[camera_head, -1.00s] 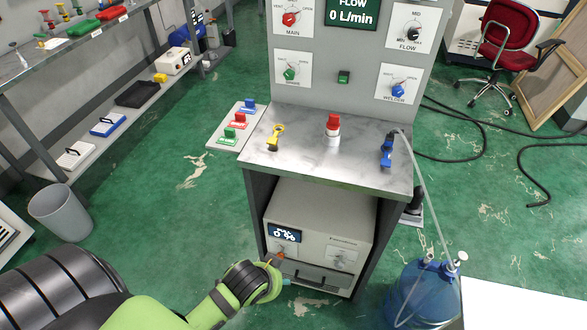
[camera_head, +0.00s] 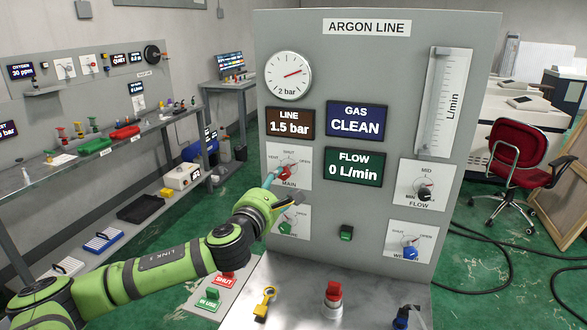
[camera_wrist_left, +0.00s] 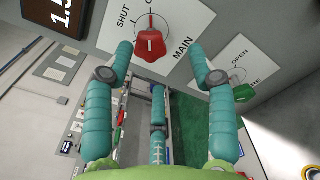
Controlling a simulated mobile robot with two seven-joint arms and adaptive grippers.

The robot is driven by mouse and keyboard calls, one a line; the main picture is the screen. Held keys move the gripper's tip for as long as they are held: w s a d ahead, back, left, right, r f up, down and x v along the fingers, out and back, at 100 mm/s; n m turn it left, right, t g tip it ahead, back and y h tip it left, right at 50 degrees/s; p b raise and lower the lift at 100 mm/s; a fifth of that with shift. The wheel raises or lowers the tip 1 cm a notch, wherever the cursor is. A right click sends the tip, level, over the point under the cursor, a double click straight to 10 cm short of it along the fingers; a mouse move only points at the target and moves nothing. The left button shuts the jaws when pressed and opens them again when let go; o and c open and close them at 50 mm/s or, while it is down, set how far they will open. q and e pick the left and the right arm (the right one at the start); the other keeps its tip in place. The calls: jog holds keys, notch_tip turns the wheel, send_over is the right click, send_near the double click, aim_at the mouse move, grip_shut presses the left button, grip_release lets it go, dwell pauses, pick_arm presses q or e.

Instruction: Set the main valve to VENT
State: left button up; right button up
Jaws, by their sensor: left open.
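The main valve is a red knob (camera_head: 285,173) on a white plate marked VENT, SHUT and OPEN, at the left of the argon panel. In the left wrist view the red knob (camera_wrist_left: 150,43) stands near the top, between and just beyond two of my teal fingertips. My left gripper (camera_head: 282,190) is open just in front of the MAIN plate and partly covers it. Its fingers (camera_wrist_left: 160,55) are spread and hold nothing; I see no clear contact with the knob. My right gripper is not in view.
A green knob (camera_head: 288,229) below is partly hidden by my arm. The FLOW knob (camera_head: 424,193), blue welder knob (camera_head: 410,253) and green button (camera_head: 346,233) are on the panel. A yellow key-like tag (camera_head: 265,300) and red-topped piece (camera_head: 333,293) stand on the metal shelf below.

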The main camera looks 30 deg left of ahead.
aim_at(283, 175)
pick_arm(q)
jog(key=shift+a+r, duration=0.1)
jog(key=shift+r, duration=0.3)
jog(key=p+x, duration=0.1)
jog(key=x, duration=0.1)
jog(key=p+x, duration=0.1)
jog(key=x, duration=0.1)
jog(key=shift+w+r, duration=0.1)
jog(key=shift+r, duration=0.15)
jog(key=shift+w, duration=0.45)
jog(key=shift+a, duration=0.1)
jog(key=shift+c, duration=1.2)
jog(key=c, duration=0.7)
grip_shut()
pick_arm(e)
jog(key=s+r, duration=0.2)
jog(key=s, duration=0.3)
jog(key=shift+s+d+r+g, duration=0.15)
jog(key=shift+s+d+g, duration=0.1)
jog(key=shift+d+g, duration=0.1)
